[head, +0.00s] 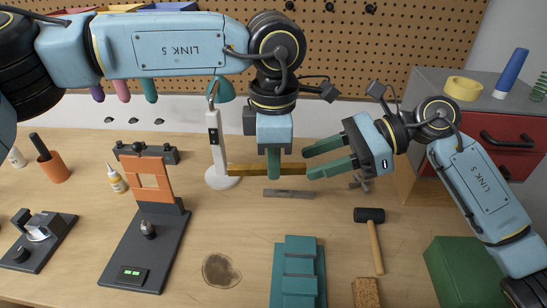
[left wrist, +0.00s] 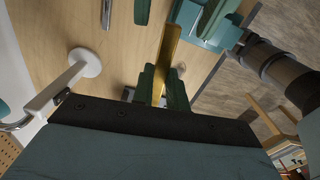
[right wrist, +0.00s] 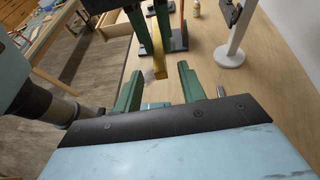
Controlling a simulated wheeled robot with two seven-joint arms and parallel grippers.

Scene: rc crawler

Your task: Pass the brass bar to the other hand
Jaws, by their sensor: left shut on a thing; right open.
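The brass bar (head: 245,169) is a long golden bar held level above the table. My left gripper (head: 273,178) points down and is shut on the bar near its middle. In the left wrist view the bar (left wrist: 168,50) runs between the green fingers (left wrist: 162,85). My right gripper (head: 307,163) is open, coming from the right, with its fingertips at the bar's right end. In the right wrist view the bar's end (right wrist: 159,66) lies between the two spread fingertips (right wrist: 160,75); I cannot tell whether they touch it.
A white lamp-like stand (head: 214,150) rises just behind the bar's left end. An orange and black fixture (head: 150,180) stands left. Below are a teal block (head: 299,265), a mallet (head: 374,240) and a grey level-like bar (head: 288,193). A red-drawer cabinet (head: 500,140) is at right.

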